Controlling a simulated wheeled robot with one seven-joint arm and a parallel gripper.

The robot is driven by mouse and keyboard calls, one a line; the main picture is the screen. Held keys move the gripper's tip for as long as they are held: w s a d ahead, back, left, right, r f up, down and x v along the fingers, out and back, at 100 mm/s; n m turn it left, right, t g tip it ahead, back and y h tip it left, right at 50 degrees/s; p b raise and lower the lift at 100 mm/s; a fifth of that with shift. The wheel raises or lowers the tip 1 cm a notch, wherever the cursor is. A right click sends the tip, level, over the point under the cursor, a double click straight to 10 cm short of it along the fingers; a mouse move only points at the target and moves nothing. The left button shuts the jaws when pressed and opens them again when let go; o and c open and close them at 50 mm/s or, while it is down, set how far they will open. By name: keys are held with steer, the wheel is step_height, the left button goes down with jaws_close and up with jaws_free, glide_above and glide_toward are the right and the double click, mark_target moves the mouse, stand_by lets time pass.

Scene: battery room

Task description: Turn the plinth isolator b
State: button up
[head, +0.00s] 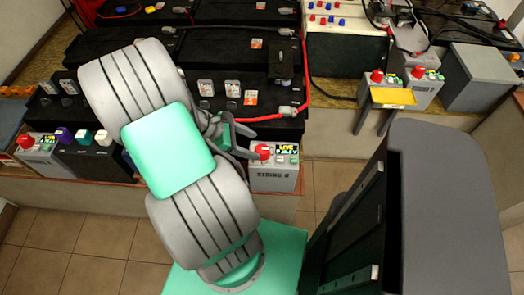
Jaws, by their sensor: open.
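The plinth isolator b is a grey box (274,178) at the front edge of the battery bench, right of my gripper. Its front label appears upside down and is hard to read. A red knob (262,151) sits on its top left, beside a small yellow and black "LIVE" label (287,149). My gripper (250,142) is open, with its fingers pointing right close to the red knob. I cannot tell whether they touch it. My arm hides part of the bench behind and left of the gripper.
Similar grey boxes with red knobs stand at the left (38,146) and at the right (424,86). A yellow plate (393,97) lies by the right ones. Black batteries (225,50) with red cables (305,75) fill the bench behind. Tiled floor (85,240) is clear at left.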

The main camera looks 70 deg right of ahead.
mark_target(262, 149)
steer(key=x, duration=0.5)
steer(key=shift+s+f+b, duration=0.15)
steer(key=shift+s+b, duration=0.05)
steer(key=shift+b, duration=0.15)
steer(key=c, duration=1.4)
